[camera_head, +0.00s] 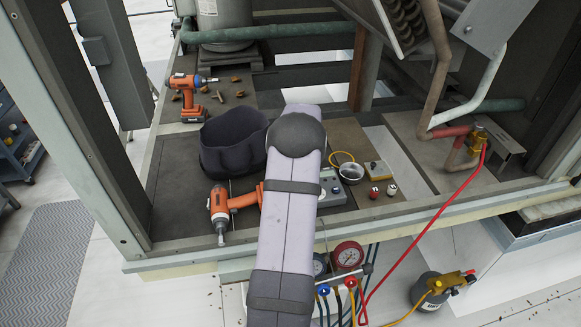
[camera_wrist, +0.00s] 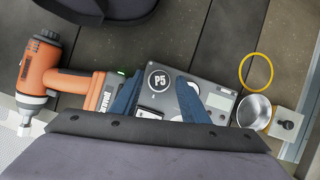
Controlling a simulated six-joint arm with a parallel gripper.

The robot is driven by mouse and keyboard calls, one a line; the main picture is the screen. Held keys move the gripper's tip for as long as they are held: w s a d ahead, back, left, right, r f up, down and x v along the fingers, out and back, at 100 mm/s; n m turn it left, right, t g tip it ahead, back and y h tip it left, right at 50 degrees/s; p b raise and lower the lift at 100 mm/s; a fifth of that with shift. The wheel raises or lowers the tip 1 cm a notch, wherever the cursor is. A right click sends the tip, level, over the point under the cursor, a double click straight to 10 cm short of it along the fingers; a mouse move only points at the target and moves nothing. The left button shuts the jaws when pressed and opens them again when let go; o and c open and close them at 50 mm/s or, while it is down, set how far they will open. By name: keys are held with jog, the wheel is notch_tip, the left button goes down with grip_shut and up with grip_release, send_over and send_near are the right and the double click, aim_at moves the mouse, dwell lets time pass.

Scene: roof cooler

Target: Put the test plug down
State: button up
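My gripper (camera_wrist: 159,82) shows in the wrist view as two blue fingers set apart, above a grey instrument box (camera_wrist: 218,97). In the head view my arm hides the gripper and the left part of the grey box (camera_head: 333,190). Two small red-and-white capped pieces (camera_head: 375,192) stand right of the box. I cannot tell which piece is the test plug.
An orange drill (camera_wrist: 60,75) lies left of the fingers. A metal cup (camera_wrist: 253,112) and yellow ring (camera_wrist: 256,71) lie right. A dark bag (camera_head: 228,140), another drill (camera_head: 188,95) and a yellow-topped block (camera_head: 378,170) share the deck. Gauges (camera_head: 347,255) hang at the front edge.

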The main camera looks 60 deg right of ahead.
jog(key=shift+r, duration=0.1)
jog(key=shift+s+r, duration=0.1)
jog(key=shift+r, duration=0.45)
jog(key=b+v, duration=0.2)
jog(key=v, duration=0.9)
jog(key=shift+r+b, duration=0.15)
jog(key=shift+b, duration=0.25)
jog(key=shift+s+a, duration=0.1)
jog(key=shift+a, duration=0.1)
jog(key=w+a+f+n+g+y, duration=0.15)
jog(key=w+a+n, duration=0.25)
jog(key=a+n, duration=0.75)
jog(key=w+a+f+n+y, duration=0.1)
jog(key=w+a+f+n, duration=0.25)
jog(key=a+n, duration=0.8)
jog(key=s+a+f+n+g, duration=0.1)
jog(key=s+a+f+n, duration=0.1)
jog(key=s+a+n, duration=0.4)
jog(key=s+a+f+n+g, duration=0.1)
jog(key=s+a+n, duration=0.5)
jog(key=a+n, duration=0.7)
jog(key=a+f, duration=0.1)
jog(key=a, duration=0.4)
jog(key=shift+s+a+f+n, duration=0.2)
jog(key=shift+s+f+n, duration=0.05)
jog(key=shift+f+n, duration=0.15)
